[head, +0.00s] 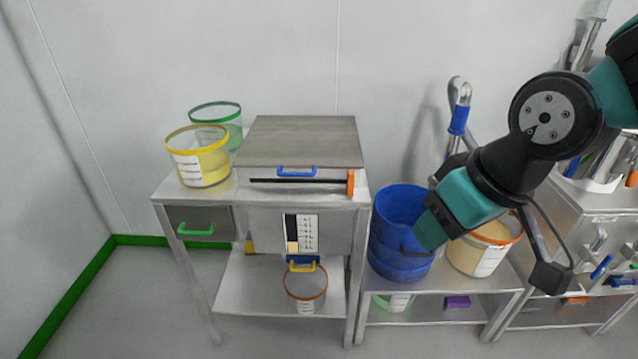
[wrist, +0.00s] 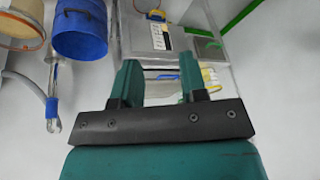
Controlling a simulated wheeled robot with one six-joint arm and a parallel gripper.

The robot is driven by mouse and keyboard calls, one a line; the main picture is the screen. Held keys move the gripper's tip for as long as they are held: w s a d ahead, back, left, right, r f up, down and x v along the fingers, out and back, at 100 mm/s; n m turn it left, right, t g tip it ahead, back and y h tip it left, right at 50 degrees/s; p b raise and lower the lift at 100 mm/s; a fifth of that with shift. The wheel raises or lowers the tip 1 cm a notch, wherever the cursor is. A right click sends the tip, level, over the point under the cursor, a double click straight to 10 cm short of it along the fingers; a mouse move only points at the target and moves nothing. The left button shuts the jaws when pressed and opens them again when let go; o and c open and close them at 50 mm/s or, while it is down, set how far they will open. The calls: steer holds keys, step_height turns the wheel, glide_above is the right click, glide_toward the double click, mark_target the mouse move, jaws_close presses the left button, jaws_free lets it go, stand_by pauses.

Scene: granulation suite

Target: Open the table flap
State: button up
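The steel table on the left carries a box-like part with a grey flat top (head: 305,140), which I take to be the flap; it lies down. Its front has a blue handle (head: 297,172), a dark slot and an orange piece at the right end. The blue handle seems to show between my fingers in the wrist view (wrist: 167,77), beyond them and not touched. My gripper (wrist: 160,82) is open and empty. In the head view my arm's end hangs over the blue buckets, right of the table; its fingertips are not clear there.
Yellow (head: 200,165) and green-rimmed (head: 217,118) tubs stand left of the flap. A drawer with a green handle (head: 196,230) is below them. Blue buckets (head: 402,225) and a tub (head: 484,247) stand on the table to the right. Floor is clear at left.

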steer(key=w+d+f+t+h+b, duration=0.1)
steer(key=w+f+t+h+b, duration=0.35)
steer(key=w+f, duration=0.8)
steer(key=n+t+y, duration=0.9)
steer(key=n+t, duration=0.2)
steer(key=n, duration=0.6)
glide_toward(298, 174)
steer(key=p+x, duration=0.1)
steer(key=p, duration=0.3)
steer(key=shift+w+a+r+p, duration=0.2)
steer(key=shift+w+p, duration=0.1)
steer(key=shift+p, duration=0.1)
steer(key=shift+p, duration=0.65)
steer(key=shift+f+p+x, duration=0.2)
steer(key=shift+p+x, duration=0.25)
steer(key=shift+x, duration=1.7)
steer(key=shift+f+p+x, duration=0.2)
steer(key=shift+p+x, duration=0.2)
steer(key=shift+x, duration=1.75)
